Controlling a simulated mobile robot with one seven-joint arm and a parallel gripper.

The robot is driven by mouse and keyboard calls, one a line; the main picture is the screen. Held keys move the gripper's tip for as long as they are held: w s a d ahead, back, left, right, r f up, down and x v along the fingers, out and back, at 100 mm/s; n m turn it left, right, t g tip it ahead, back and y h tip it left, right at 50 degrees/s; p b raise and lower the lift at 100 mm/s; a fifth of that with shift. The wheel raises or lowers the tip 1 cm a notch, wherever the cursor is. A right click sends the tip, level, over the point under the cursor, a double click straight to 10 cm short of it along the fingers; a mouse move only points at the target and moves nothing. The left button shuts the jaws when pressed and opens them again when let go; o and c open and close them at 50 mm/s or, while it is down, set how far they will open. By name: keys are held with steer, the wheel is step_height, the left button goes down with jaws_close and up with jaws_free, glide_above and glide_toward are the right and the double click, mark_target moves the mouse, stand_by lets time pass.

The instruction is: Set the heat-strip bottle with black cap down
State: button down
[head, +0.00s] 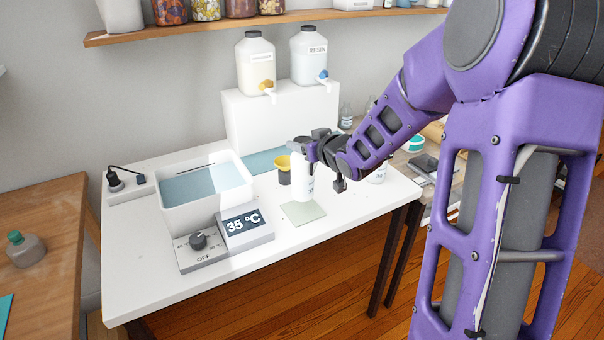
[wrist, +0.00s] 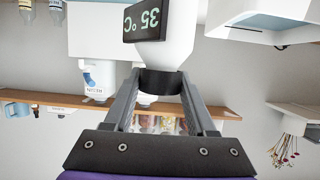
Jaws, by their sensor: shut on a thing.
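The white heat-strip bottle (head: 301,182) is upright in the head view, partly behind my gripper (head: 310,153). In the wrist view my gripper (wrist: 160,84) is shut on the bottle's black cap (wrist: 160,81). The bottle's white body (wrist: 180,30) shows beyond the cap, with a dark strip (wrist: 148,20) reading 35 °C. The bottle's base is at the back edge of a pale green square mat (head: 304,213) on the white table. I cannot tell whether the base touches it.
A water bath (head: 203,215) and its control box (head: 197,259) with a 35 °C display stand to the left. Two jugs stand on a white block (head: 280,125).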

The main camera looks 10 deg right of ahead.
steer(key=shift+f+b, duration=0.55)
steer(key=shift+f, duration=1.95)
steer(key=shift+c, duration=1.1)
jaws_free()
steer(key=p, duration=0.2)
glide_toward(303, 160)
steer(key=shift+w+d+f, duration=0.35)
steer(key=shift+d+f, duration=0.05)
steer(key=shift+d, duration=0.15)
